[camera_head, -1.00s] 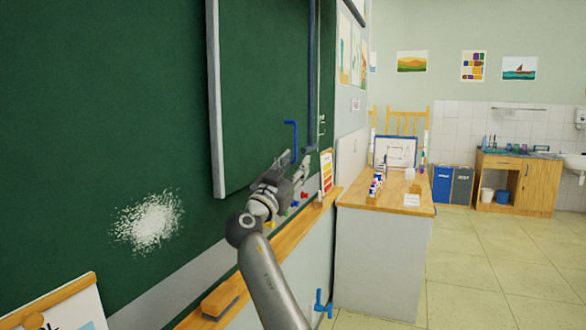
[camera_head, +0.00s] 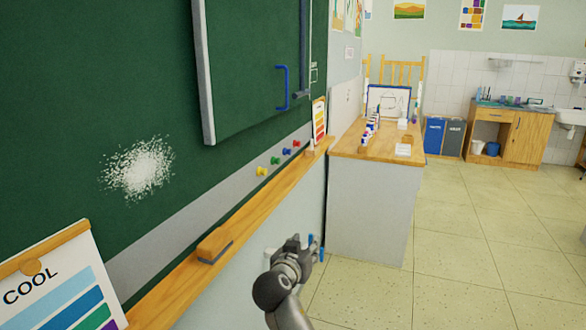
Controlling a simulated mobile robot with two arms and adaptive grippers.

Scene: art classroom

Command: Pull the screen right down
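The only screen-like thing in view is a green panel (camera_head: 250,60) with a pale frame, in front of the green board at the upper left. Its top is cut off by the picture edge. A blue handle (camera_head: 284,88) sits near its lower right corner. My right gripper (camera_head: 306,248) is well below the panel and handle, in front of the wall under the wooden ledge. A blue fitting (camera_head: 312,241) low on the wall shows just behind its fingertips; I cannot tell whether they touch or whether the fingers are open. My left gripper is out of view.
A wooden ledge (camera_head: 265,202) with a board eraser (camera_head: 214,243) runs below the board. Coloured magnets (camera_head: 275,160) sit above it. A desk (camera_head: 372,208) with supplies stands beyond my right gripper. The tiled floor (camera_head: 462,245) on the right is clear.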

